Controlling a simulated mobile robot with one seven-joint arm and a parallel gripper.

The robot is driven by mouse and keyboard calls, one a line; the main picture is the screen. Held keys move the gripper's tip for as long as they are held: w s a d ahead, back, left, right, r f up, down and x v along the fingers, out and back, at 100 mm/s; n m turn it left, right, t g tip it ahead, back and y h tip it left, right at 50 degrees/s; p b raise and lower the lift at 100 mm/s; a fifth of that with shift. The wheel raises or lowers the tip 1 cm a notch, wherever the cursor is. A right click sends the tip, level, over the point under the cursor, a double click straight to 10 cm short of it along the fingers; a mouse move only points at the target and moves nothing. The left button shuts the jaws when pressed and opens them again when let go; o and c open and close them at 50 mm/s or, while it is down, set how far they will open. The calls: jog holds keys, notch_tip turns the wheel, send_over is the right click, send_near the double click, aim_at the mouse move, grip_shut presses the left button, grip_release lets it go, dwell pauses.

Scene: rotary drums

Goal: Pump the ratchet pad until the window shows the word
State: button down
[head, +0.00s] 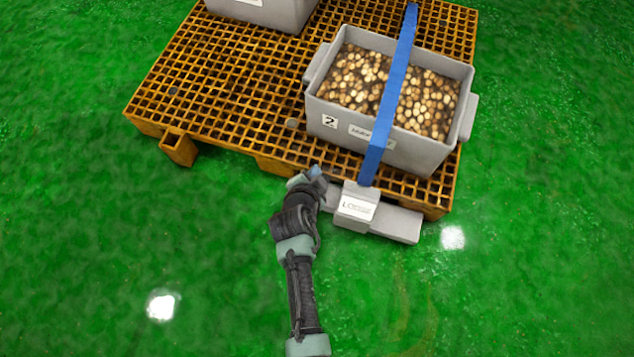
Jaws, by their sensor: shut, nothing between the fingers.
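The grey ratchet body (357,205) sits at the front edge of the orange pallet, at the lower end of a blue strap (392,95). Its white window (358,208) shows dark letters that seem to start with "LO"; the rest is too small to read surely. A flat grey bar (402,224) reaches out to the right of the body, and a shorter grey part (331,197) shows on its left. I cannot tell which part is the pad. My gripper (316,172) is shut and empty, just left of the ratchet; I cannot tell whether it touches that left part.
The strap runs over a grey crate (318,108) of small tan pieces, marked 2, on the orange grated pallet (215,75). Another grey crate (270,12) is cut off at the top. The green floor in front is clear.

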jog(key=shift+f+b, duration=1.1)
jog(key=shift+f, duration=0.6)
dwell(0.6)
jog(key=shift+f+b, duration=0.35)
jog(key=shift+f, duration=0.05)
jog(key=shift+f+b, duration=1.6)
jog(key=shift+f, duration=0.15)
dwell(1.2)
jog(key=shift+s+r, duration=0.1)
jog(key=shift+r, duration=0.05)
jog(key=shift+r+p, duration=1.85)
jog(key=shift+r, duration=0.1)
notch_tip(320, 180, up, 5)
jog(key=p, duration=0.4)
jog(key=shift+r+p, duration=0.15)
jog(key=shift+p, duration=0.15)
